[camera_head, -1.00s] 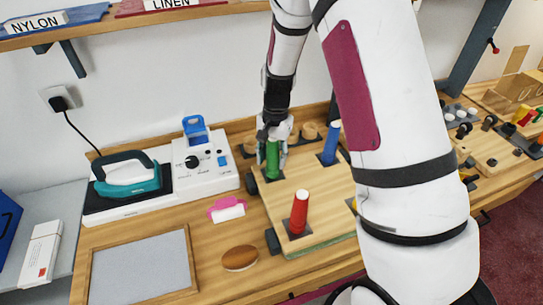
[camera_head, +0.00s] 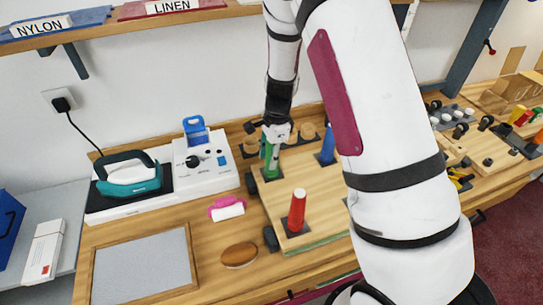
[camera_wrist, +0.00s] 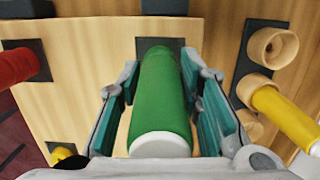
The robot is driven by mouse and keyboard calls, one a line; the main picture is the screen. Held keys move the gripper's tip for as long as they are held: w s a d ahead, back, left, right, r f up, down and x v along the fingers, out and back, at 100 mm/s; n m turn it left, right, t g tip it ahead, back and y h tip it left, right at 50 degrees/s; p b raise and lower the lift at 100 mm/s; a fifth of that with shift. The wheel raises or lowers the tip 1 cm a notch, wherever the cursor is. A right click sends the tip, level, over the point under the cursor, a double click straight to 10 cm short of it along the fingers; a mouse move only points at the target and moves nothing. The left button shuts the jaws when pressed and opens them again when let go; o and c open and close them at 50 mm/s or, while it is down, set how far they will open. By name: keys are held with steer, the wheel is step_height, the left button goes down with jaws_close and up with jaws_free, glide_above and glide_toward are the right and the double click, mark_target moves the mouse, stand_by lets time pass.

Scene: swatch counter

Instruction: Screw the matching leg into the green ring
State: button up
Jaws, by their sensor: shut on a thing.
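A green leg (camera_head: 270,166) with a white end stands on a dark square plate at the back left of a wooden board. In the wrist view the green leg (camera_wrist: 160,95) runs from its near white end to the dark plate (camera_wrist: 150,46). My gripper (camera_head: 273,150) is shut around the leg, with teal pads on both sides of it in the wrist view. The leg's far end meets the plate; I cannot tell a green ring there or how deep the leg sits. A red leg (camera_head: 297,210) and a blue leg (camera_head: 328,143) stand on other dark plates.
The wooden board (camera_head: 330,190) is clear between the legs. Behind it is a rack with wooden cups (camera_wrist: 272,47) and a yellow leg (camera_wrist: 285,118).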

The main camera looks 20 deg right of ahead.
steer(key=m, duration=0.6)
steer(key=shift+w+t+p, duration=0.1)
steer(key=shift+t+p, duration=0.2)
steer(key=o, duration=0.9)
steer(key=shift+o, duration=0.2)
steer(key=n, duration=0.3)
steer(key=shift+d, duration=0.1)
steer(key=n+b, duration=0.1)
steer(key=n, duration=0.3)
steer(key=n+g, duration=0.1)
steer(key=n, duration=0.2)
steer(key=shift+n, duration=0.3)
steer(key=n, duration=0.4)
steer(key=shift+s+g, duration=0.2)
steer(key=shift+g, duration=0.1)
